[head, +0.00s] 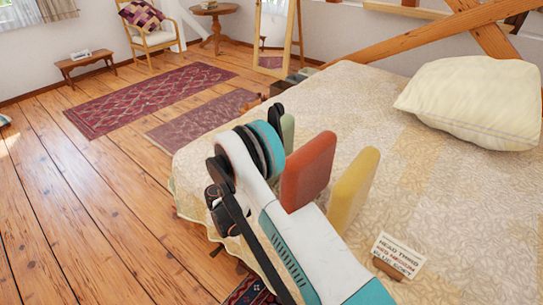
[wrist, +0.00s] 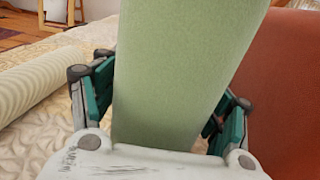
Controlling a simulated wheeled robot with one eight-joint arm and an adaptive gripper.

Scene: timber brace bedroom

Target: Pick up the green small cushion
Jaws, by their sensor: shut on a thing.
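The green small cushion (wrist: 180,70) stands upright between the fingers of my gripper (wrist: 165,110) in the wrist view, with a finger against each side. My gripper is shut on it. In the head view only a strip of the green cushion (head: 288,132) shows behind my arm, at the far side of the red cushion. My gripper is mostly hidden there by my arm. The cushion's lower end is hidden in the wrist view, so I cannot tell whether it touches the bed.
A red cushion (head: 308,170) and a yellow cushion (head: 353,188) stand close by on the bed (head: 440,215). The red one is right beside my gripper. A cream pillow (head: 475,100) lies at the right, and a small sign (head: 398,257) stands in front.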

